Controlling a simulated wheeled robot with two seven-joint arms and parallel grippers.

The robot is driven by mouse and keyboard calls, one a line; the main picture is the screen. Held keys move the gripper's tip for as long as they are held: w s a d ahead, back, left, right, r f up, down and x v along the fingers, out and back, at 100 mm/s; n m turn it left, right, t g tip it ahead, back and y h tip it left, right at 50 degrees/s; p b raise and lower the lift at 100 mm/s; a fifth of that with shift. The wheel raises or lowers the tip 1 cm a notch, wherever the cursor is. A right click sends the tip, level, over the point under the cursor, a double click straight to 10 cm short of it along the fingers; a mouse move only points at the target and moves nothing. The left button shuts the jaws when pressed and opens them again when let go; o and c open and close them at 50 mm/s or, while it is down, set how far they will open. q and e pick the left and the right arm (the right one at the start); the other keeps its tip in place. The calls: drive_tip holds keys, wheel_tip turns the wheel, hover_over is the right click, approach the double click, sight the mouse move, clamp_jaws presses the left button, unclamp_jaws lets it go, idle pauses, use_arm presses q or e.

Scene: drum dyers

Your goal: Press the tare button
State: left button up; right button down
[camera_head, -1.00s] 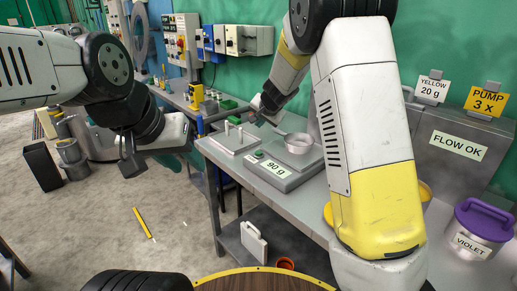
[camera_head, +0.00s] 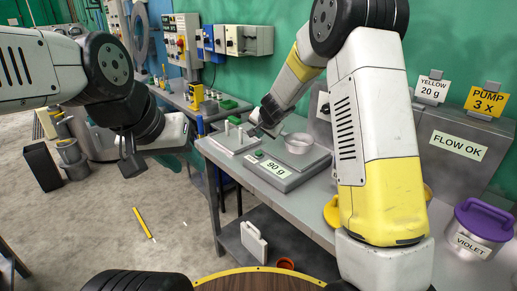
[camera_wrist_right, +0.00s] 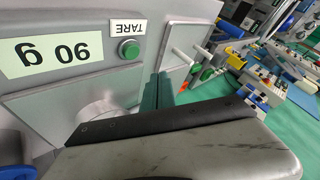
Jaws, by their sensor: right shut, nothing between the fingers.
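The grey scale (camera_head: 285,180) stands on the bench, its display reading 90 g. A round metal pan (camera_head: 299,144) sits on it. The green tare button (camera_head: 258,154) is at the scale's front left corner.
A flat plate with small upright posts (camera_head: 233,140) lies left of the scale. At the right are a FLOW OK box (camera_head: 470,128) and a purple-lidded violet pot (camera_head: 480,228). The grey bench (camera_head: 300,215) is bare in front of the scale.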

sight(259, 154)
drive_tip(key=shift+f, duration=2.25)
drive_tip(key=shift+f, duration=0.15)
drive_tip(key=shift+f, duration=0.3)
drive_tip(key=shift+f, duration=0.45)
idle(1.0)
drive_tip(key=shift+r, duration=0.9)
drive_tip(key=shift+r, duration=2.55)
